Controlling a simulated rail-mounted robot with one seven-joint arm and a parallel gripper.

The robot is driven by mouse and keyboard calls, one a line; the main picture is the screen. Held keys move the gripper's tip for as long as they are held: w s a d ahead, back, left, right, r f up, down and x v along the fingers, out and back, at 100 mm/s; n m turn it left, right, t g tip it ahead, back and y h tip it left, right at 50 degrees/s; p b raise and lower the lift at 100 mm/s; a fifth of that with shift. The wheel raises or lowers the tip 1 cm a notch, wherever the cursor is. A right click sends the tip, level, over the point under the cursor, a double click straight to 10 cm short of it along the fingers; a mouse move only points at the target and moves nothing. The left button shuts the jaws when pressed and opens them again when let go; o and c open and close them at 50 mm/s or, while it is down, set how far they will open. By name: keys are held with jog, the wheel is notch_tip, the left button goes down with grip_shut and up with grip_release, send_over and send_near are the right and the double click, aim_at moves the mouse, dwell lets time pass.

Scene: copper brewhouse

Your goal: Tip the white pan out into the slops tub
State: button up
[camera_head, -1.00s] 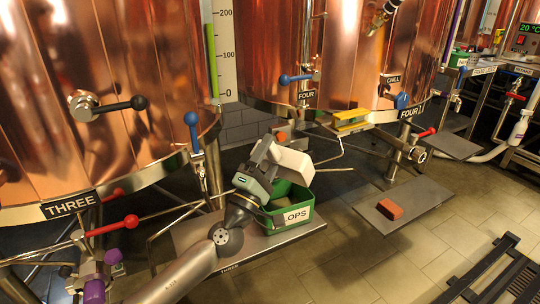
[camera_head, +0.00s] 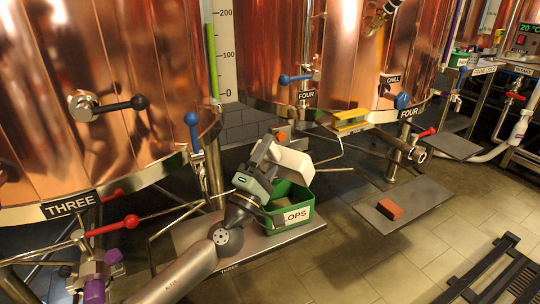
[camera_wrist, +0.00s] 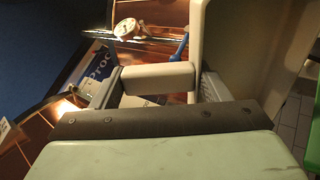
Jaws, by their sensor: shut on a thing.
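The white pan (camera_head: 291,163) is held tilted on its side over the green slops tub (camera_head: 300,214), which carries a label partly reading "OPS". My gripper (camera_head: 262,157) is shut on the pan. In the wrist view the pan (camera_wrist: 245,60) fills the upper right, and its short pale bar-like handle (camera_wrist: 158,77) lies between the fingers. A green edge, likely the tub (camera_wrist: 312,150), shows at the far right. The pan's inside and most of the tub's inside are hidden, so I cannot tell whether anything is in them.
The tub stands on a grey shelf (camera_head: 208,232) marked THREE. Copper vessels (camera_head: 100,110) stand close behind, with red-handled (camera_head: 130,221) and blue-handled (camera_head: 191,119) valves near my arm. A red block (camera_head: 390,209) lies on a separate grey shelf to the right.

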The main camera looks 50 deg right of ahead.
dwell(0.7)
jog(key=w+d+r+n+t+y+p, duration=0.1)
jog(key=r+t+p, duration=0.4)
jog(key=r+p, duration=0.7)
jog(key=w+r+n+t+y+p, duration=0.4)
jog(key=r+p, duration=0.8)
jog(key=p, duration=0.4)
jog(key=w+d+r+n+t+y+p, duration=0.1)
jog(key=r+t+p, duration=0.5)
jog(key=r+p, duration=0.6)
jog(key=w+n+y+p, duration=0.1)
jog(key=n+y+p, duration=0.1)
jog(key=shift+w+d+y, duration=0.3)
jog(key=shift+w, duration=0.05)
jog(key=shift+f, duration=0.1)
